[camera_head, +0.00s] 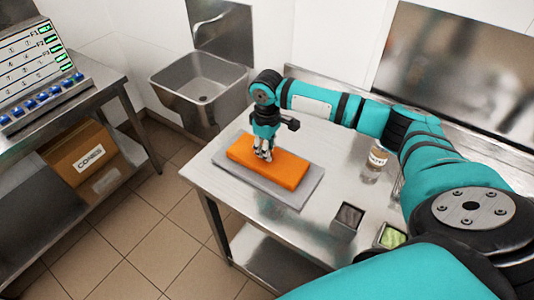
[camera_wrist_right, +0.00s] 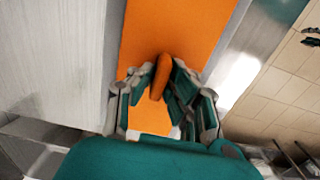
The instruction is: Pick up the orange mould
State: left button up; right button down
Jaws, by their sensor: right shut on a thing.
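The orange mould (camera_head: 285,171) is a flat oblong block. It lies on a grey slab (camera_head: 295,195) on the steel table. My right gripper (camera_head: 264,155) points down at the mould's top, left of its middle in the head view. In the right wrist view the fingers (camera_wrist_right: 159,84) are closed on a raised orange grip (camera_wrist_right: 160,76) on top of the mould (camera_wrist_right: 178,25). I cannot tell whether the mould is lifted off the slab. My left gripper is not in view.
A labelled jar (camera_head: 375,162), a dark-filled container (camera_head: 347,219) and a green-filled container (camera_head: 391,236) stand on the steel table (camera_head: 240,200) to the right.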

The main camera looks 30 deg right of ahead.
jog(key=shift+w+r, duration=0.2)
jog(key=shift+r, duration=0.25)
notch_tip(320, 180, up, 2)
jog(key=shift+d+r+b, duration=0.1)
jog(key=shift+r+b, duration=0.1)
jog(key=shift+b, duration=0.6)
jog(key=s+a+r+b, duration=0.1)
jog(key=s+a, duration=0.3)
jog(key=s, duration=0.3)
jog(key=s+a+r+b, duration=0.1)
jog(key=s+a+b, duration=0.1)
jog(key=s, duration=0.5)
jog(key=shift+s+a, duration=0.25)
jog(key=shift+a, duration=0.6)
jog(key=shift+r+p, duration=0.1)
jog(key=shift+p, duration=0.2)
jog(key=shift+r+p, duration=1.6)
jog(key=shift+p, duration=0.9)
jog(key=shift+r, duration=0.1)
